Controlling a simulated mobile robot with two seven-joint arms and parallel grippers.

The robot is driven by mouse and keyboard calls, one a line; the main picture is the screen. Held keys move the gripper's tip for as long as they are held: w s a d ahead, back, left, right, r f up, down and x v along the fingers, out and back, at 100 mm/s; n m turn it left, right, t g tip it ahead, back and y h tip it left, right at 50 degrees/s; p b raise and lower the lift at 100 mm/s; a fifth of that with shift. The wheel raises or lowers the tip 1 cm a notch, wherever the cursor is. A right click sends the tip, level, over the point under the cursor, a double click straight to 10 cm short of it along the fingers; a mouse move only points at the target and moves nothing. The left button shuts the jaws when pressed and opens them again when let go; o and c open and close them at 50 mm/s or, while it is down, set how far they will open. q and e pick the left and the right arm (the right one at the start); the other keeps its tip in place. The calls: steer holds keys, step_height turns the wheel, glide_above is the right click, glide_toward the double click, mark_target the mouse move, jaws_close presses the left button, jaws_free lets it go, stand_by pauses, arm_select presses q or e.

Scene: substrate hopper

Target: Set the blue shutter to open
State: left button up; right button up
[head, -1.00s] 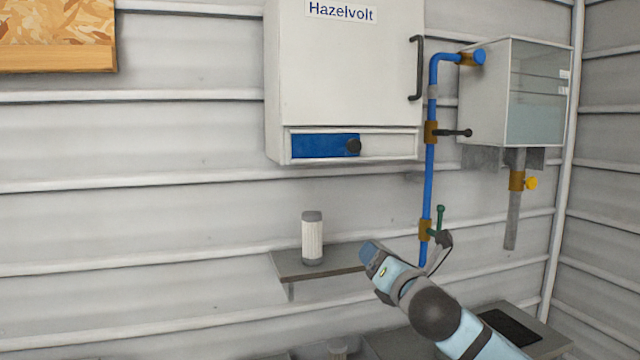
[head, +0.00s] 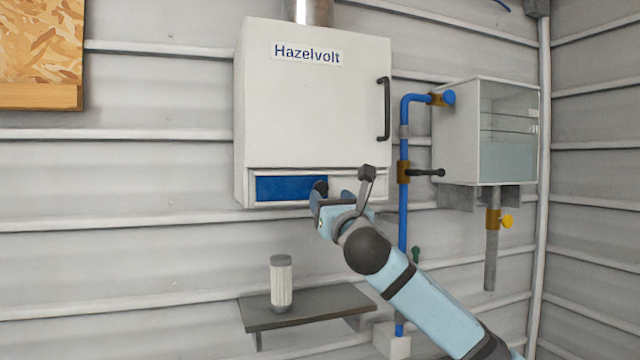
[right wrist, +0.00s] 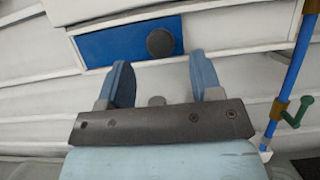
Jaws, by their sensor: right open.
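The blue shutter (head: 285,189) is a flat blue panel in the slot along the bottom of the white Hazelvolt cabinet (head: 312,110). It covers the left part of the slot, and the right part is pale. Its round dark knob (head: 321,187) is at its right end. In the right wrist view the shutter (right wrist: 110,45) and knob (right wrist: 160,42) are ahead of the fingers. My right gripper (head: 330,199) is open just below and in front of the knob. In the right wrist view its fingers (right wrist: 160,80) stand apart with the knob beyond them, not visibly touched. My left gripper is not in view.
A blue pipe (head: 404,230) with valve handles runs right of the cabinet, beside a clear-fronted tank (head: 505,135). A shelf (head: 340,302) below holds a white ribbed cylinder (head: 281,285). The cabinet's dark door handle (head: 384,108) is above my right gripper.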

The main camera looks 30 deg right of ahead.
mark_target(323, 189)
steer(key=p+x, duration=0.1)
steer(key=x, duration=0.5)
steer(key=shift+w, duration=0.15)
jaws_close()
steer(key=shift+d, duration=0.15)
